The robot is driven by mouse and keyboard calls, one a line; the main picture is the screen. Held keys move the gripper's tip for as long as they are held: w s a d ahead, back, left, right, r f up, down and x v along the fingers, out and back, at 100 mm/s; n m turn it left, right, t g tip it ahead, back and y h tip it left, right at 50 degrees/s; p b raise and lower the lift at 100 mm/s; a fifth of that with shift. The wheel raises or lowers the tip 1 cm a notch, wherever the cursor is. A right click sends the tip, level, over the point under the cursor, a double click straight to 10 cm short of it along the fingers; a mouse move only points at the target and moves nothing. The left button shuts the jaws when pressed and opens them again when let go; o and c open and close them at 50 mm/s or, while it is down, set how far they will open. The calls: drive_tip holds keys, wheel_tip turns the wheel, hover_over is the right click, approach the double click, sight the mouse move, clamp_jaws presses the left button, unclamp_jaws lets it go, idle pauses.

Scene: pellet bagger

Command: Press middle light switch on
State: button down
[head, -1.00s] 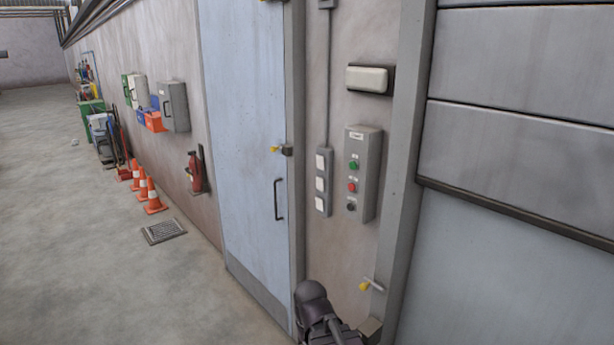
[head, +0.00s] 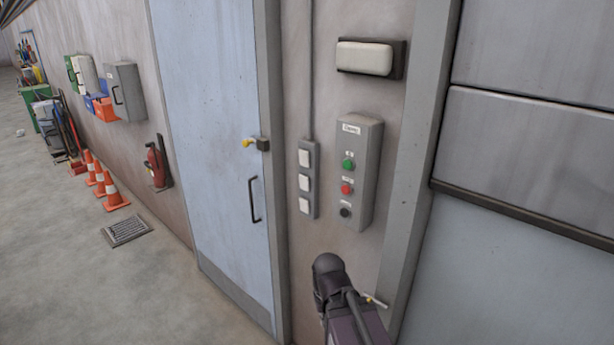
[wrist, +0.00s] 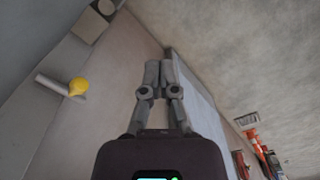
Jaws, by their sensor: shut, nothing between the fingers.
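A narrow grey panel holds three white light switches in a vertical row on the wall, right of the blue door. The middle light switch (head: 304,182) sits between the upper switch (head: 305,158) and the lower switch (head: 304,205). Whether any is on cannot be told. In the head view my arm rises at the bottom, below and right of the switch panel; its fingers are not clear there. In the wrist view my gripper (wrist: 159,68) is shut and empty, its fingertips together. The switches are not recognizable in the wrist view.
A grey control box (head: 357,175) with green, red and black buttons is right of the switches. A yellow-tipped lever (wrist: 77,87) juts from the wall left of my gripper. The blue door (head: 215,150) has a dark handle (head: 254,200). Cones (head: 113,190) stand left; floor there is open.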

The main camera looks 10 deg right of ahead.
drive_tip(key=shift+w+d, duration=0.1)
drive_tip(key=shift+w, duration=0.1)
drive_tip(key=shift+w, duration=0.1)
drive_tip(key=w+d+r+n+t+h+b, duration=0.1)
drive_tip(key=w+d+r+t+h, duration=0.25)
drive_tip(key=w, duration=0.55)
drive_tip(key=w+d+r+n+t+h+b, duration=0.1)
drive_tip(key=w+d+r+n+t+h, duration=0.15)
drive_tip(key=w+d+t+h, duration=0.45)
drive_tip(key=w+a+r+n+t+y+b, duration=0.1)
drive_tip(key=w+a+r+n+t+y, duration=0.2)
drive_tip(key=w+a+n, duration=0.4)
drive_tip(key=w+a+r+n+t+y, duration=0.4)
drive_tip(key=w+a+r+n+t, duration=0.1)
drive_tip(key=w, duration=0.4)
wheel_tip(320, 180, up, 2)
drive_tip(key=shift+w+a+r+n+b, duration=0.2)
drive_tip(key=shift+w+a+n+b, duration=0.15)
drive_tip(key=shift+a+n, duration=0.7)
drive_tip(key=shift+a+y, duration=0.1)
drive_tip(key=shift+y, duration=0.15)
